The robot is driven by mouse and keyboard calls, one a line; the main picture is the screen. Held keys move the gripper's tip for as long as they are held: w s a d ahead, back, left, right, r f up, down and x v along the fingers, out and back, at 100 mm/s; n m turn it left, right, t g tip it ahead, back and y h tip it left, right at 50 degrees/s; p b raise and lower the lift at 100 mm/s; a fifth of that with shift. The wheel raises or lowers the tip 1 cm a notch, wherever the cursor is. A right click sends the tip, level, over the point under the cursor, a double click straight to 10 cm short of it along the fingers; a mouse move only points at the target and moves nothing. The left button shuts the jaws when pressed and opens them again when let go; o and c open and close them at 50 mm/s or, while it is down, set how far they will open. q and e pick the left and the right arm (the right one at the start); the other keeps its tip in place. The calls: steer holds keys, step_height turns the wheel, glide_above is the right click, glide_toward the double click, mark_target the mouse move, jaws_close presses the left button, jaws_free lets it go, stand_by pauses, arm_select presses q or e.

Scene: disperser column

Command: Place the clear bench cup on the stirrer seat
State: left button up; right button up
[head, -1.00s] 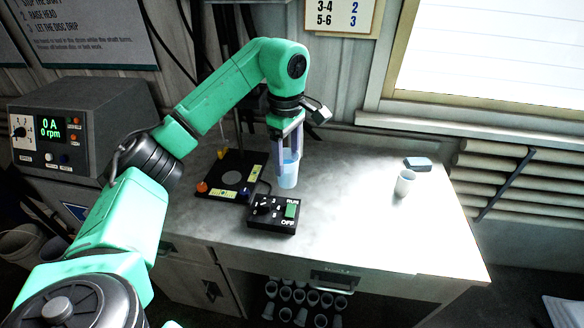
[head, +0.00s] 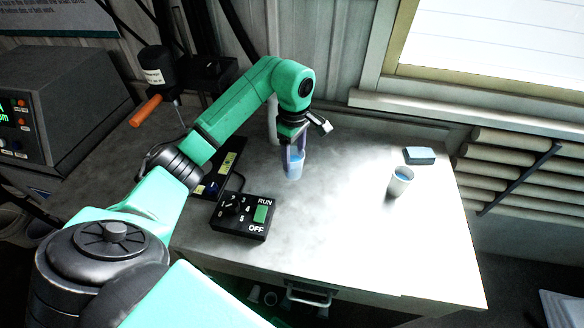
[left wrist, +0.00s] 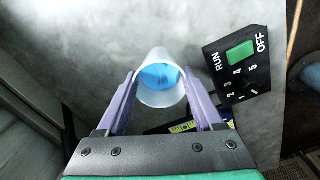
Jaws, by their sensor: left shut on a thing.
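My left gripper (head: 292,150) points down over the bench and is shut on a translucent cup (head: 294,168) with blue contents. The cup is upright in the head view; the left wrist view looks into its mouth (left wrist: 160,78) between the two lilac fingers. I cannot tell whether its base touches the bench. The black stirrer plate (head: 222,172) is left of the cup, mostly hidden behind my left arm; its round seat is not visible now. A second pale cup (head: 401,183) stands on the bench to the right. My right gripper is not in view.
A black control box (head: 243,215) with a green RUN switch lies in front of the held cup. A small blue-grey block (head: 420,156) lies back right. The bench's middle is clear.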

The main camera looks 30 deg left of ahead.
mark_target(294, 169)
arm_select(q)
step_height(294, 169, down, 6)
steer(key=shift+w+r+p, duration=0.1)
steer(key=shift+p, duration=0.7)
steer(key=shift+f, duration=0.2)
steer(key=shift+w+f+b, duration=0.1)
steer(key=shift+f+b, duration=0.1)
steer(key=shift+b, duration=0.15)
steer(key=o, duration=1.4)
steer(key=shift+r, duration=0.1)
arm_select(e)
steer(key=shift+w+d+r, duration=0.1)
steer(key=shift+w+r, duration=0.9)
arm_select(q)
steer(key=shift+r, duration=0.15)
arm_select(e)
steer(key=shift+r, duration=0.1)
